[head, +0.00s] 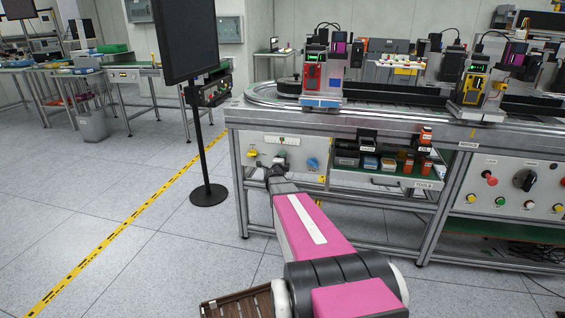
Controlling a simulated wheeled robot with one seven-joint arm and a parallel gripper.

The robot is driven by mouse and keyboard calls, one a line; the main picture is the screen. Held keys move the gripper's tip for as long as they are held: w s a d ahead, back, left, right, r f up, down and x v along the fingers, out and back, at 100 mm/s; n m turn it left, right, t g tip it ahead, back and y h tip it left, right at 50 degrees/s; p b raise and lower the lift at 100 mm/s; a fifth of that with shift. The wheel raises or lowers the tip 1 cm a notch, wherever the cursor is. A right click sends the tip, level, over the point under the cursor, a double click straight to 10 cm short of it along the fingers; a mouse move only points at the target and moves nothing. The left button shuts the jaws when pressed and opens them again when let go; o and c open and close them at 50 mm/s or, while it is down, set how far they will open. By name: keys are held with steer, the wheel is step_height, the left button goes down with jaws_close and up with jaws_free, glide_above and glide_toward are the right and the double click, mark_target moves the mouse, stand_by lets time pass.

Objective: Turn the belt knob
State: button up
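A conveyor belt loop (390,92) runs along the top of the metal workbench. Below its left end is a light panel (297,148) with a yellow knob (252,153) on the left and a blue knob (313,164) on the right. A small label sits at the panel's top; its writing is too small to read. My gripper (270,163) is in front of this panel, between the two knobs and closer to the yellow one. It hides part of the panel. Whether it touches anything, or is open, I cannot tell.
Right of the panel is an open tools drawer (390,180) with small boxes. Another panel holds a large black rotary knob (525,180) and a red button (489,178). A monitor stand (208,194) stands left of the bench.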

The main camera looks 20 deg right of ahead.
steer(key=shift+s+f, duration=0.1)
stand_by(0.3)
steer(key=o, duration=0.9)
steer(key=shift+o, duration=0.2)
steer(key=shift+a, duration=0.1)
steer(key=v, duration=1)
steer(key=shift+s+a, duration=0.2)
steer(key=shift+s, duration=0.1)
